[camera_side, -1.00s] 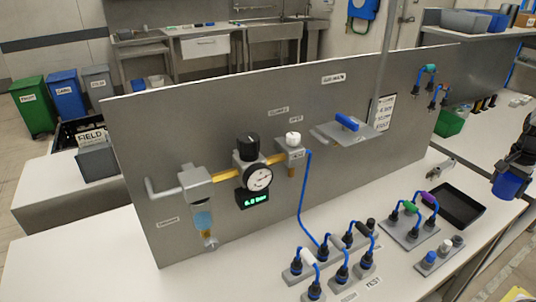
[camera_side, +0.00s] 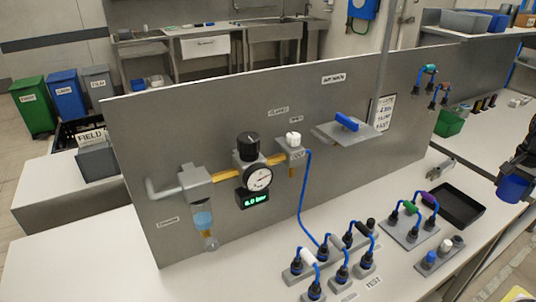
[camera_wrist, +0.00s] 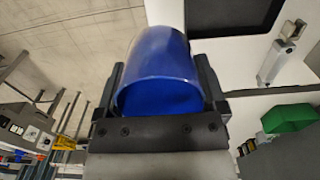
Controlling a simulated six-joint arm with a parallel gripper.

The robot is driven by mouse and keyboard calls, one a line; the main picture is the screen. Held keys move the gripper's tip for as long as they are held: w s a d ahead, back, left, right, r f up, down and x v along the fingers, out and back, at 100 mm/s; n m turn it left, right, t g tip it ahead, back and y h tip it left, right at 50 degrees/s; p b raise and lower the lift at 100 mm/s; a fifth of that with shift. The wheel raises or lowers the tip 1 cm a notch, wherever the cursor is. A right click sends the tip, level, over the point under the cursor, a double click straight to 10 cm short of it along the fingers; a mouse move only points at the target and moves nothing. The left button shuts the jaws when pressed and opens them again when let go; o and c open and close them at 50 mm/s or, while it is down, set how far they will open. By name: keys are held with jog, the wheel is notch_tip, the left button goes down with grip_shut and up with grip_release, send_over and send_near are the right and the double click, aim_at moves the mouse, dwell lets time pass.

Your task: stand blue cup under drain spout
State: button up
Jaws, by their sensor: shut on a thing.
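The blue cup (camera_side: 513,188) hangs at the right edge of the side view, above the floor beside the bench's front edge. My gripper (camera_wrist: 160,78) is shut on it, one finger on each side. In the wrist view, the cup (camera_wrist: 158,60) fills the middle, its open mouth facing the camera; no contents can be made out. The drain spout (camera_side: 211,243) is at the lower end of the clear filter bowl (camera_side: 203,220), on the left of the grey panel. My gripper and the cup are far to its right.
A pressure gauge (camera_side: 258,178), hose manifold (camera_side: 340,262), second hose block (camera_side: 410,228) and black tray (camera_side: 462,205) lie between the cup and spout. The white bench (camera_side: 110,270) left of the panel is clear.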

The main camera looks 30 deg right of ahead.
jog(key=shift+r, duration=0.1)
jog(key=w+a+r+n, duration=0.1)
jog(key=w+r+n, duration=0.35)
jog(key=r, duration=0.75)
jog(key=w+a+r+n, duration=0.1)
jog(key=w+r+n, duration=0.4)
jog(key=r, duration=0.7)
jog(key=w+a+f+n, duration=0.2)
jog(key=w+a+f, duration=0.2)
jog(key=a+f, duration=0.35)
jog(key=w+a+f+n, duration=0.3)
jog(key=w+a+f, duration=0.25)
jog(key=f, duration=0.25)
jog(key=s+a+f+n, duration=0.1)
jog(key=a+f+n, duration=0.2)
jog(key=a+f, duration=0.8)
jog(key=a, duration=0.3)
jog(key=shift+s+a, duration=0.25)
jog(key=shift+a, duration=0.1)
jog(key=shift+n, duration=0.25)
